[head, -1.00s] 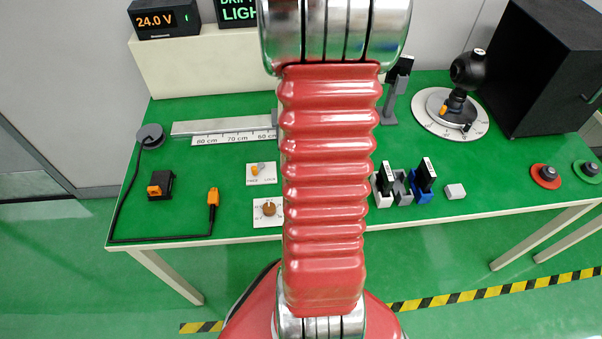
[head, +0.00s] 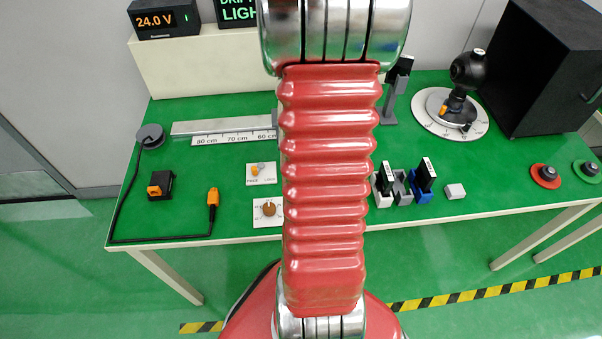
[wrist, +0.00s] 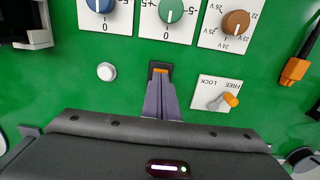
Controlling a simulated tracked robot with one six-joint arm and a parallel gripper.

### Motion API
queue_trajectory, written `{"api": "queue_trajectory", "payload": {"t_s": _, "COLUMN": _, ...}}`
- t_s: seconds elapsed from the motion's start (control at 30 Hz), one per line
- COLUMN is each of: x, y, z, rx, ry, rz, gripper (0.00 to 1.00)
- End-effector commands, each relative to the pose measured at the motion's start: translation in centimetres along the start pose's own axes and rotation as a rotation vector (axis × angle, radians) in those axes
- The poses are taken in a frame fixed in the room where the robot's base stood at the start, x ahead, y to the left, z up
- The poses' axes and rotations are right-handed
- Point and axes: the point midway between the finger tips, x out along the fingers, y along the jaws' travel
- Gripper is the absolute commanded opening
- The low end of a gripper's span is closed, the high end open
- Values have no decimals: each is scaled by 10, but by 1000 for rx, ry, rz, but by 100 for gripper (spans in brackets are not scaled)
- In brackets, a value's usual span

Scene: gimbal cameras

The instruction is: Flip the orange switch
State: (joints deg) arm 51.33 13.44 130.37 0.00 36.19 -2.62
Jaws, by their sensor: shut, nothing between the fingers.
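My gripper (wrist: 160,98) shows in the wrist view, its grey fingers together and empty. To the right of the fingers is an orange-tipped toggle lever (wrist: 230,99) on a white plate marked FREE and LOCK (wrist: 207,84). The lever leans toward the FREE side. The same lever (head: 255,170) shows in the head view, left of my arm. My gripper is hidden there by my red arm.
Knob plates stand close by: blue (wrist: 101,4), green (wrist: 170,10) and brown (wrist: 236,22). A white button (wrist: 106,72) lies left of the fingers. An orange plug (head: 213,197) and a black box with an orange part (head: 160,188) are at the left. A black camera ball (head: 468,69) stands back right.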

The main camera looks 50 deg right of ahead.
Motion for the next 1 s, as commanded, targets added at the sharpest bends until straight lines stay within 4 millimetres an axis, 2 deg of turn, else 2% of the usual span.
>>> {"api": "queue_trajectory", "payload": {"t_s": 1.0, "x": 7, "y": 0, "z": 0, "rx": -1, "ry": -1, "rz": 0, "gripper": 0}}
